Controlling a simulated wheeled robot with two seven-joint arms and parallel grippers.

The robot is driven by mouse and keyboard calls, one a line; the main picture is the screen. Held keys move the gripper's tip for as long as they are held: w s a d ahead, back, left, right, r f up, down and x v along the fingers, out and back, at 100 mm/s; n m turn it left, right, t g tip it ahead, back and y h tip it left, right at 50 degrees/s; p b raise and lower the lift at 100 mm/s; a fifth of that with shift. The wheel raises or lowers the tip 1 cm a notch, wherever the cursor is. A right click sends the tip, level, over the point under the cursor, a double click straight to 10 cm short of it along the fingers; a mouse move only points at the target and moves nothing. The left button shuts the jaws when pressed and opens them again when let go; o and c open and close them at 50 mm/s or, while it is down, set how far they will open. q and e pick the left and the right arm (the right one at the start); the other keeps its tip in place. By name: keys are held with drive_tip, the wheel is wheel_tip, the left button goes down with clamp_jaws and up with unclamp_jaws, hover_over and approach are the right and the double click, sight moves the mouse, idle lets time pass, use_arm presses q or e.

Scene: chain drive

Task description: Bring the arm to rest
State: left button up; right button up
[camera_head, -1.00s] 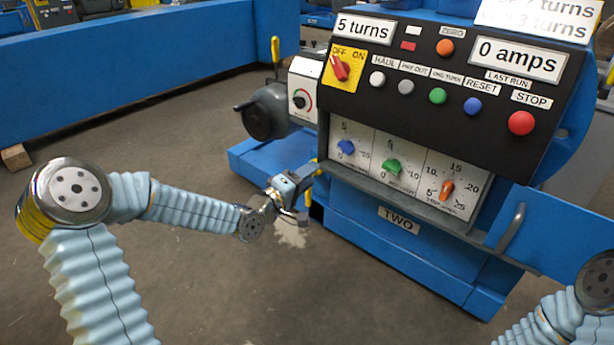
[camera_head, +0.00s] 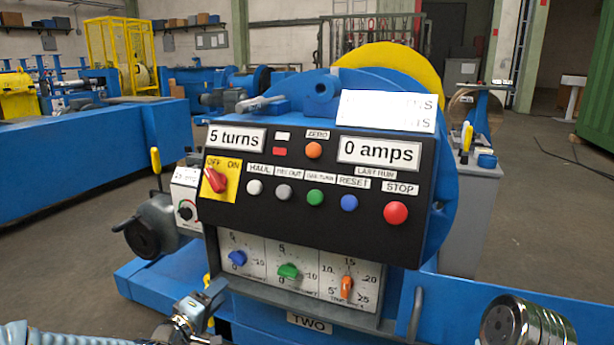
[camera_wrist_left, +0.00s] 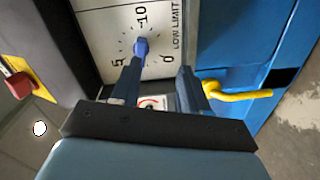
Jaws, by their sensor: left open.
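My left gripper (camera_head: 213,294) is open and empty by the lower left corner of the control box. In the left wrist view its two fingers (camera_wrist_left: 160,72) point at the dial panel, apart from each other. One fingertip overlaps the lower end of the blue knob (camera_wrist_left: 141,46) in that view; I cannot tell whether they touch. In the head view the blue knob (camera_head: 237,257) is on the left dial, beside the green knob (camera_head: 288,271) and orange knob (camera_head: 347,287). My right arm shows at lower right; its gripper is out of view.
The blue machine's black panel (camera_head: 330,226) carries a red switch, several buttons and displays reading "5 turns" and "0 amps". A yellow-handled lever (camera_wrist_left: 240,95) is close beside the left fingers. A grey handle (camera_head: 415,314) sticks out at right. Open floor (camera_head: 60,235) lies left.

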use_arm(q)
drive_tip(key=s+d+f+m+g, duration=0.1)
drive_tip(key=s+d+f+g, duration=0.25)
drive_tip(key=f, duration=0.45)
drive_tip(key=s+d+f+m+g, duration=0.2)
drive_tip(key=s+f, duration=0.2)
drive_tip(key=f, duration=0.3)
drive_tip(key=s+d+f+m+g, duration=0.1)
drive_tip(key=s+d+f+g, duration=0.25)
drive_tip(key=f, duration=0.45)
drive_tip(key=s+f+m+g+y, duration=0.1)
drive_tip(key=s+f+m+g, duration=0.15)
drive_tip(key=s+f, duration=0.45)
drive_tip(key=s+f+m+g+y, duration=0.2)
drive_tip(key=s+f+g, duration=0.15)
drive_tip(key=s, duration=0.75)
wheel_tip(320, 180, up, 16)
drive_tip(key=p, duration=1.5)
drive_tip(key=shift+s+d+f+h+p, duration=0.2)
drive_tip(key=shift+s+d+h+p, duration=0.1)
drive_tip(key=shift+h+p, duration=0.1)
drive_tip(key=shift+d, duration=0.1)
